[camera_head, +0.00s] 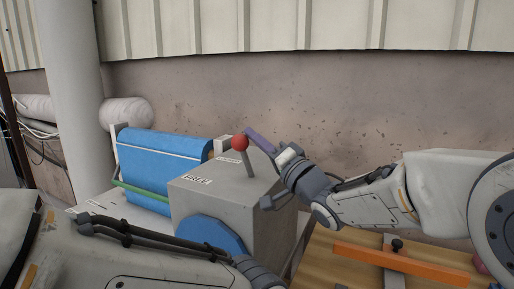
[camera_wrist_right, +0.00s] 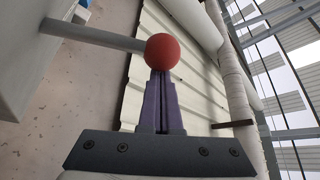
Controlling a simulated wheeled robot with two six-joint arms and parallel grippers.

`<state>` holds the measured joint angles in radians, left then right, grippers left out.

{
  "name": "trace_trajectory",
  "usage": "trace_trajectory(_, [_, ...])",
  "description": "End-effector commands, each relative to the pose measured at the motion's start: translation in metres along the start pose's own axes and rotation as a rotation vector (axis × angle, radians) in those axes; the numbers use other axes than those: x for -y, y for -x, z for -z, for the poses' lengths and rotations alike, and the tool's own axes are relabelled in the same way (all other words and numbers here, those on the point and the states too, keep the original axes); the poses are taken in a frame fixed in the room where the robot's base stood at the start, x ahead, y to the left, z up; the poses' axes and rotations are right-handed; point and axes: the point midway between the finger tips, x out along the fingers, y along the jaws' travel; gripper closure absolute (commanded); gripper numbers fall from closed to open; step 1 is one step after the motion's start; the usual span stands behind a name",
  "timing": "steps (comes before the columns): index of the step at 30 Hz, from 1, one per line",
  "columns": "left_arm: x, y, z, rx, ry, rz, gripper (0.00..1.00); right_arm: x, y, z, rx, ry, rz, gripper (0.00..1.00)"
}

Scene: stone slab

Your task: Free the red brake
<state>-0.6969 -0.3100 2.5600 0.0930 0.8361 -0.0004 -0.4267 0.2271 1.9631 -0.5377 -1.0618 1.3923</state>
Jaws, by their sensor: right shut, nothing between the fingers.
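The red brake is a lever with a red ball knob (camera_head: 240,142) on a grey rod, standing up from the top of a grey box (camera_head: 215,190). The box top carries a label reading FREE at its front. My right gripper (camera_head: 256,138) is shut and empty, its purple fingers close beside the knob. In the right wrist view the red knob (camera_wrist_right: 162,51) sits right at the tips of the shut fingers (camera_wrist_right: 160,78); I cannot tell whether they touch.
A blue housing (camera_head: 160,160) with a green bar (camera_head: 142,191) stands left of the box. A blue disc (camera_head: 210,235) is on the box's front. A wooden table (camera_head: 330,262) with an orange bar (camera_head: 400,262) lies at lower right. A wall stands behind.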

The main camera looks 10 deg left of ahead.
Motion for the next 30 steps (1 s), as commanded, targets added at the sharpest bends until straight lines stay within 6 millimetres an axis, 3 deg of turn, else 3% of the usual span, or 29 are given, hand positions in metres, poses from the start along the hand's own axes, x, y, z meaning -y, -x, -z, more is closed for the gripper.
trace_trajectory(19, [0.000,-0.003,0.000,0.000,0.000,0.000,0.50,0.002,0.000,0.000,0.000,0.017,0.010,1.00])
trace_trajectory(28, [-0.002,0.031,0.002,0.000,0.000,0.000,0.50,0.014,-0.019,0.029,0.011,0.012,0.019,1.00])
trace_trajectory(30, [-0.001,0.013,0.001,-0.002,0.000,0.000,0.50,0.006,0.002,0.021,0.012,0.013,0.019,1.00])
